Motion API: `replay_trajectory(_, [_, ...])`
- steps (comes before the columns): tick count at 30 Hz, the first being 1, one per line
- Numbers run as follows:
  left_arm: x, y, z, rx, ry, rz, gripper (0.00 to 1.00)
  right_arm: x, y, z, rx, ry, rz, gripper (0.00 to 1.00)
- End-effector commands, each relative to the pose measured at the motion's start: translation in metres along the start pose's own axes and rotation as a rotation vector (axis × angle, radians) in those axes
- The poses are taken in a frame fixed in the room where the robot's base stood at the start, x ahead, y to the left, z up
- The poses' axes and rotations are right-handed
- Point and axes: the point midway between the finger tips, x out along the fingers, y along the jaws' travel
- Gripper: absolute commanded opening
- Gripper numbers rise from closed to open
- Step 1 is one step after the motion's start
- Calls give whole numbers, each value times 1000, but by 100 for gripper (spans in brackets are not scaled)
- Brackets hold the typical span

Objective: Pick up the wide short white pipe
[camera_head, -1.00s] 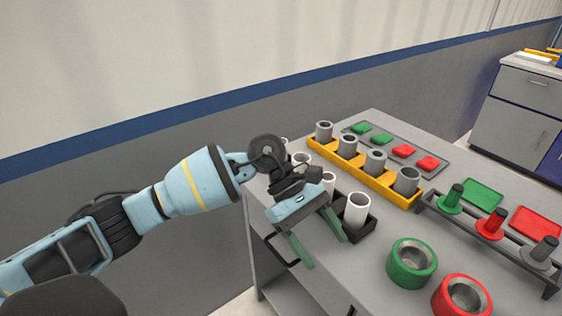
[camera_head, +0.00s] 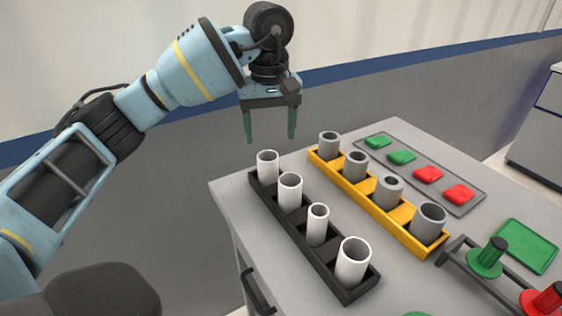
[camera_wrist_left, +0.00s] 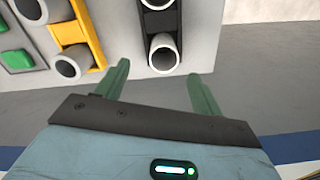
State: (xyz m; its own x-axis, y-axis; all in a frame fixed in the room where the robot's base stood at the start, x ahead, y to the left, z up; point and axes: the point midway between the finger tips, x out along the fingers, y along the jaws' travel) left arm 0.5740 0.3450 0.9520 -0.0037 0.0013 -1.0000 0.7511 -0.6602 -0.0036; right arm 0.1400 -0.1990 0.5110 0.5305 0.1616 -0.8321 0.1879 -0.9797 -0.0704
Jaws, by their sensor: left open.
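Several white pipes stand upright in a black holder in the head view. The front pipe (camera_head: 353,266) looks widest, the one behind it (camera_head: 317,228) is narrower, and two wider ones (camera_head: 290,194) (camera_head: 268,166) stand at the far end. I cannot tell for certain which is the wide short one. My left gripper (camera_head: 270,140) is open and empty, fingers down, above and beyond the holder's far end. In the left wrist view, a white pipe's open end (camera_wrist_left: 163,55) shows ahead of the open fingers (camera_wrist_left: 159,70), apart from them. My right gripper is not in view.
The black holder (camera_head: 294,234) sits along the table's left edge. A yellow holder (camera_head: 371,205) with several grey pipes stands beside it. Behind is a grey tray (camera_head: 414,170) with green and red pieces. A peg rack (camera_head: 477,278) is at the right front.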

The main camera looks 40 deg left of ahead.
Motion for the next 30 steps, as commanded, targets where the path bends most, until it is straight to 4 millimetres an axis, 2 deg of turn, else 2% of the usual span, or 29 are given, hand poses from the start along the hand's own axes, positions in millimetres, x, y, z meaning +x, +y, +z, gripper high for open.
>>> replay_trajectory(5, [2, 0, 0, 0, 0, -1, 67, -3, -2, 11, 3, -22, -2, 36])
replay_trajectory(10, [18, -1, 0, 0, -2, -3, 67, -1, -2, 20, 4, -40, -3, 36])
replay_trajectory(13, [26, 0, 0, 0, -2, -1, 67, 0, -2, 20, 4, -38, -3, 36])
replay_trajectory(20, [31, -1, -1, -1, -1, 0, 67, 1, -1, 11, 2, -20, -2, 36])
replay_trajectory(30, [74, -4, -4, 1, -2, -2, 67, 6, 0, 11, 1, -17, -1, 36])
